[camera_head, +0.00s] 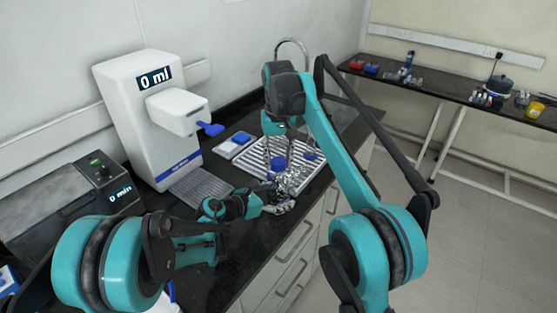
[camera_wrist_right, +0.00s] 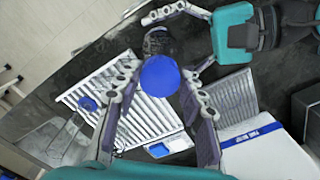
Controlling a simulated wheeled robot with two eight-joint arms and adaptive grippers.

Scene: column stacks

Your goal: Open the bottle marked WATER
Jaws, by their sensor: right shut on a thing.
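A clear bottle (camera_wrist_right: 157,42) with a blue cap (camera_wrist_right: 160,75) stands at the counter's front edge, by the slatted white tray. No WATER marking is readable on it. My right gripper (camera_wrist_right: 160,82) comes down from above with its fingers on both sides of the cap, shut on it. In the head view the cap (camera_head: 279,163) shows between the fingers. My left gripper (camera_head: 280,203) is low beside the bottle. In the right wrist view its fingers (camera_wrist_right: 170,40) are spread on two sides of the bottle, apart from each other, and look open. Contact with the glass is hidden.
A white dispenser (camera_head: 135,110) reading 0 ml and a dark box (camera_head: 70,205) reading 0 min stand at left. A sink tap rises behind.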

